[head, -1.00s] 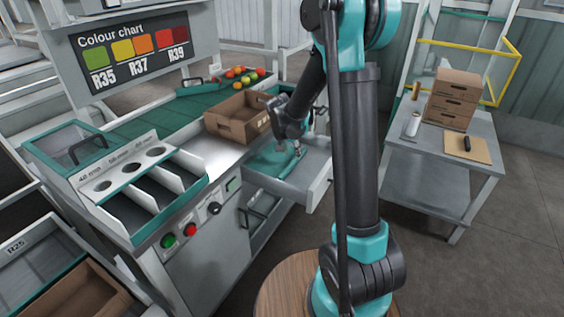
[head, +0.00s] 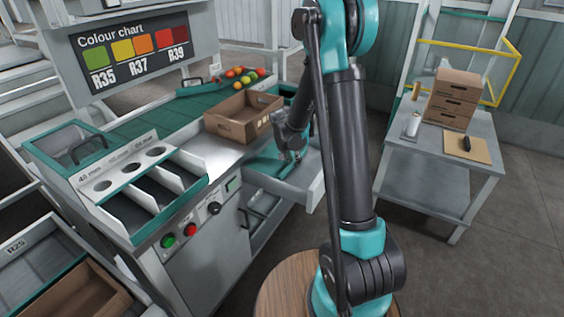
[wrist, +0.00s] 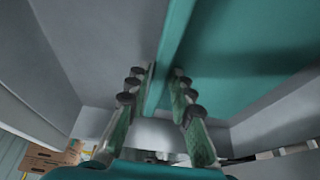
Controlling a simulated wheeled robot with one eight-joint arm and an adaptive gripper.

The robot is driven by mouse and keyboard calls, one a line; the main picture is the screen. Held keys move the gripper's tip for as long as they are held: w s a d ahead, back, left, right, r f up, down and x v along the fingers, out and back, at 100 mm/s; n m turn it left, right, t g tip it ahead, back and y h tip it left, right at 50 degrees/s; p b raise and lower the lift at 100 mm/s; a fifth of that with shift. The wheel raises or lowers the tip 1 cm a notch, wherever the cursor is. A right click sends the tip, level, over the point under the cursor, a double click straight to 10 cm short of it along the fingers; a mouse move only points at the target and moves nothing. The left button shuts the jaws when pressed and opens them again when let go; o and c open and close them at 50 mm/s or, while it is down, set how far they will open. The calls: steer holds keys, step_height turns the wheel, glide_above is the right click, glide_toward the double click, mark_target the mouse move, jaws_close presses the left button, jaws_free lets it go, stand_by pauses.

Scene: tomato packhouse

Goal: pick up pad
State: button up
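A teal pad (head: 262,168) lies in the open grey drawer under the counter. In the wrist view the teal pad (wrist: 235,95) fills the right side, with a brighter narrow strip along its left edge. My gripper (head: 292,157) is down in the drawer at the pad, pointing downward. In the wrist view my gripper (wrist: 160,76) has its two fingers apart, one on either side of the strip. Whether the left finger touches the strip I cannot tell. My arm and gripper hide part of the pad in the head view.
The drawer (head: 317,190) has raised walls close around my gripper. A cardboard box (head: 228,128) stands on the counter just left of my arm. A side table (head: 415,160) with stacked cartons (head: 452,98) is at right. Open floor lies between.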

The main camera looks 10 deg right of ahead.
jaws_close()
steer(key=shift+r, duration=0.1)
